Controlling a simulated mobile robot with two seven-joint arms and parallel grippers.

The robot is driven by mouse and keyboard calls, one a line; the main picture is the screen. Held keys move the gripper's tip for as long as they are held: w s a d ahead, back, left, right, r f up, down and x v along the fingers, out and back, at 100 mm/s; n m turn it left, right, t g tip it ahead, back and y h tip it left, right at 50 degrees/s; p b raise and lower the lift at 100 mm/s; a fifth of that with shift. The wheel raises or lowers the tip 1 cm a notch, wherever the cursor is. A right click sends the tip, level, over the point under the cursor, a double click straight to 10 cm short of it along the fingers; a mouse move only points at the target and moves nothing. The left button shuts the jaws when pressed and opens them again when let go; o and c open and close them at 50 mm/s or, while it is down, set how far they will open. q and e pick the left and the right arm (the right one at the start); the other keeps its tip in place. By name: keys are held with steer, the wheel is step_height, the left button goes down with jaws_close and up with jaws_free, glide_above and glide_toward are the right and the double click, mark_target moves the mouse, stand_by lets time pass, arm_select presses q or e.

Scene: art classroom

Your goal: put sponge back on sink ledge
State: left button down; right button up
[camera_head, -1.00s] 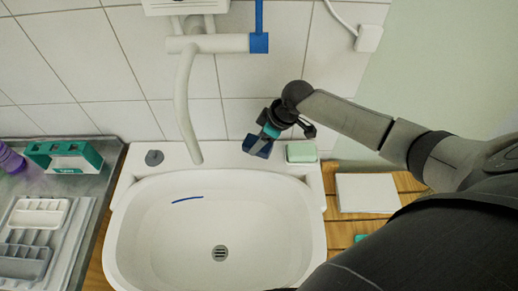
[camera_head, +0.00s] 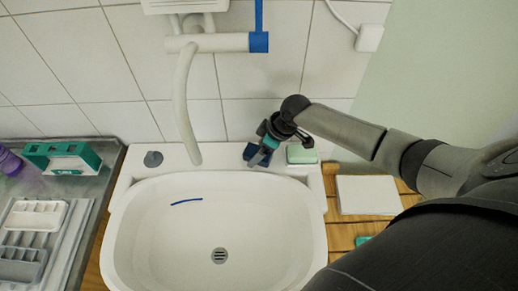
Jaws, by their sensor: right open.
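My left gripper is not in view.
The pale green block (camera_head: 301,153) sits close to the right of my gripper. The white faucet spout (camera_head: 184,105) hangs over the ledge to the left. A dark stopper (camera_head: 153,159) stands on the ledge's left. The basin holds only a thin blue mark (camera_head: 186,201).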

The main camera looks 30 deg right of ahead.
steer(key=p+v, duration=0.2)
steer(key=v, duration=1)
steer(key=shift+p, duration=0.35)
